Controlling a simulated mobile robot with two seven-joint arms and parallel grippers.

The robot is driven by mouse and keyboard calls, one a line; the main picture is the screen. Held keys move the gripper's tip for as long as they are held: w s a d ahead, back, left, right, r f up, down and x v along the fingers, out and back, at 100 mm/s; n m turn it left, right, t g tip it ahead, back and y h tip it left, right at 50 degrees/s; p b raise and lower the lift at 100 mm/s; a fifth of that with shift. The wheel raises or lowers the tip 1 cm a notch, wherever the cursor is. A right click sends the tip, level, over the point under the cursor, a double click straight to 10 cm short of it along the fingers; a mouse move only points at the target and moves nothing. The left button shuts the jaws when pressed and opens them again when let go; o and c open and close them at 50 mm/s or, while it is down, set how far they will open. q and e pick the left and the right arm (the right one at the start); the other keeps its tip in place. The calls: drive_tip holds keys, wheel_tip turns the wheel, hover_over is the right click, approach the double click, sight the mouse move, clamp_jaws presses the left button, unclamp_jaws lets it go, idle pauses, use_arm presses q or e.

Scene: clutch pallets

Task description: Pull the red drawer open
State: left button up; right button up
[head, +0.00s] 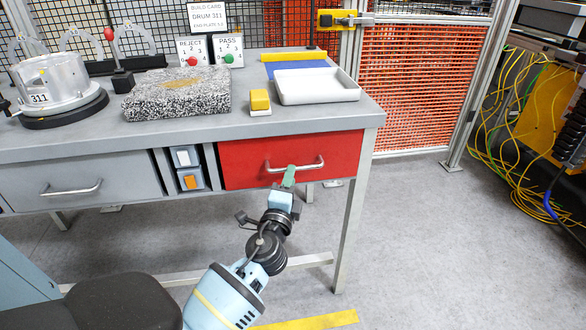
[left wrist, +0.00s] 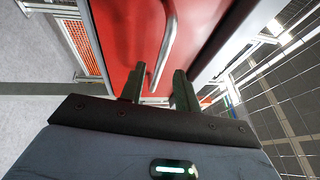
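The red drawer (head: 240,165) is under the right end of the grey workbench, its front looking flush with the bench. Its silver bar handle (head: 310,163) runs across the front. My left gripper (head: 289,172) is at the handle, in front of the drawer. In the left wrist view, the two fingers of my left gripper (left wrist: 158,68) stand apart. The handle (left wrist: 168,40) runs in between them there, against the red drawer front (left wrist: 130,35). I cannot tell whether either finger touches the bar. My right gripper is not in view.
A grey drawer (head: 120,170) is at left. The bench leg (head: 350,230) stands right of my arm. Floor in front is clear.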

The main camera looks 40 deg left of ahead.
use_arm(q)
drive_tip(key=shift+x, duration=2.1)
clamp_jaws()
